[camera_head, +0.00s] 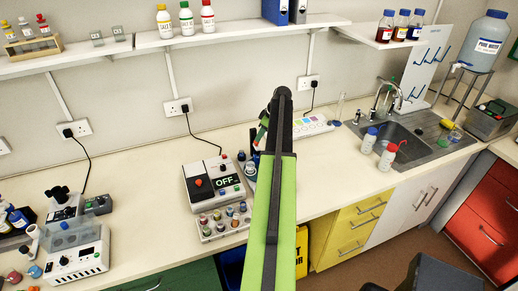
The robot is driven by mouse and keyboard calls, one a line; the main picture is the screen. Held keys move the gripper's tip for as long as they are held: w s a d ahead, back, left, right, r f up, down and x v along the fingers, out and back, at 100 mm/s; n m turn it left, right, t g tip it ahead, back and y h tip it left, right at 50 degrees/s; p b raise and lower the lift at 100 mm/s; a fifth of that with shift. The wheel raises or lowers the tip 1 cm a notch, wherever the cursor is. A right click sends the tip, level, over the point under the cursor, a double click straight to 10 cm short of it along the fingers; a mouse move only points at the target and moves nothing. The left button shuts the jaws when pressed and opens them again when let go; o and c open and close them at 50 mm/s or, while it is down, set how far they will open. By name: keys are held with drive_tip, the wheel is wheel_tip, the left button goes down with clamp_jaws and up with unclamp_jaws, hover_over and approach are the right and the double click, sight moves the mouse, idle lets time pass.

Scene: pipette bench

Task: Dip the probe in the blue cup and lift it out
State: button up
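My green and black arm reaches from the bottom centre over the bench, and its raised dark end hides my gripper's fingers. A small green and red item (262,131) shows just left of the arm's far part; I cannot tell if it is the probe or if it is held. A blue-grey piece (251,169) shows beside the arm, right of the meter box, partly hidden; I cannot tell if it belongs to the blue cup. No blue cup can be made out clearly.
A white box (212,181) reading OFF stands left of the arm, with a rack of several small vials (222,222) in front. A sink (415,140) and white bottles with red and blue caps (388,155) are at right. The bench between arm and bottles is mostly clear.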

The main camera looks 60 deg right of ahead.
sight(256, 149)
drive_tip(key=b+x, duration=0.1)
drive_tip(key=x, duration=0.2)
drive_tip(key=shift+w+f+b, duration=0.1)
drive_tip(key=shift+f+b, duration=0.15)
drive_tip(key=shift+b, duration=0.1)
drive_tip(key=shift+r, duration=0.1)
clamp_jaws()
idle(0.9)
